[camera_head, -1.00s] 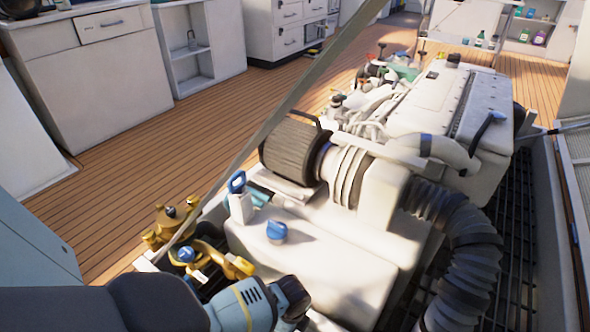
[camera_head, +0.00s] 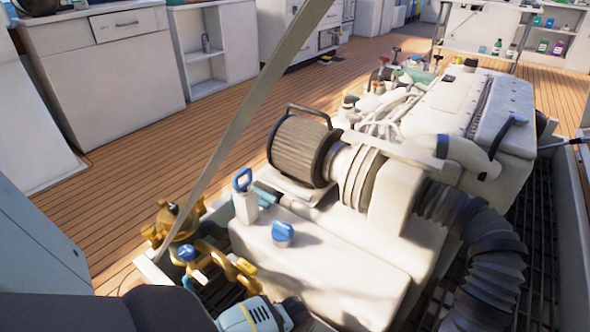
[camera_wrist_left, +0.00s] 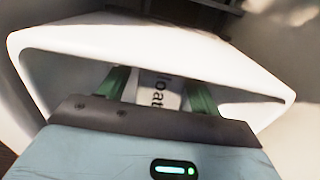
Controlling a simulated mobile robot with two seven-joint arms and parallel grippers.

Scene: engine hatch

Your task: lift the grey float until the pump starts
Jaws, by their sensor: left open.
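In the left wrist view, the two green fingers of my left gripper (camera_wrist_left: 158,78) are apart and point away from the camera. A pale label (camera_wrist_left: 158,96) with dark letters reading "loat" shows between them, partly cut off by my gripper's body. Whether it is on the float itself, and whether a finger touches it, I cannot tell. No clear outline of the grey float shows. In the head view my left arm comes in along the bottom left, and its fingers are out of the picture. My right gripper is in neither view. No pump can be made out for certain.
In the head view, a white engine (camera_head: 440,110) with a black ribbed hose (camera_head: 485,245), blue cap (camera_head: 282,233) and brass valves (camera_head: 180,222) fills the hatch. A slanting strut (camera_head: 245,115) crosses above. Wooden floor lies beyond.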

